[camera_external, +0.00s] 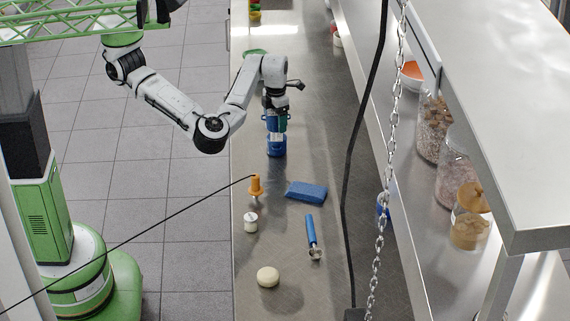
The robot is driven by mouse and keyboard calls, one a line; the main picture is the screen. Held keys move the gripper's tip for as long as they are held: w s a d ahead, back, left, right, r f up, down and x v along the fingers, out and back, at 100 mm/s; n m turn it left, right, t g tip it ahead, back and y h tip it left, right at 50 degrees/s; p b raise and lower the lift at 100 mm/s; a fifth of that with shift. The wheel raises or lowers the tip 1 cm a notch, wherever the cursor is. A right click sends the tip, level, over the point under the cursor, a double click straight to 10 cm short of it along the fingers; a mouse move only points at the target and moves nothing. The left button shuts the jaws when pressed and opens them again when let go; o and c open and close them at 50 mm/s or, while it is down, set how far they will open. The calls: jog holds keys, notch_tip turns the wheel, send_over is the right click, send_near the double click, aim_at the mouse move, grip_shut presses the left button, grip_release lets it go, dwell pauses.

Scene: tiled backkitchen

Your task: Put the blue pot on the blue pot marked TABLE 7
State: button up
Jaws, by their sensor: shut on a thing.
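My gripper (275,121) points down over the steel counter and is shut on a blue pot (272,127). Right below it, in line with it, stands a second blue pot (276,151) with a white label near its top. The label's writing is too small to read. The held pot is partly hidden by my fingers. The two pots look touching or nearly so; I cannot tell if there is a gap.
On the steel counter (290,292) near the pots are an orange-handled tool (256,186), blue sponge (306,191), small white jar (251,222), blue-handled tool (312,236) and pale round object (268,277). A chain (387,170) and black cable (352,150) hang to the right.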

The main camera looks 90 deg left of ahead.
jog(key=shift+w+f+p, duration=0.15)
jog(key=shift+f+p, duration=0.25)
jog(key=shift+f, duration=1.3)
jog(key=shift+f, duration=0.1)
jog(key=o, duration=1.2)
jog(key=shift+o, duration=0.2)
notch_tip(320, 180, up, 12)
jog(key=shift+r+b, duration=0.15)
jog(key=shift+b, duration=0.55)
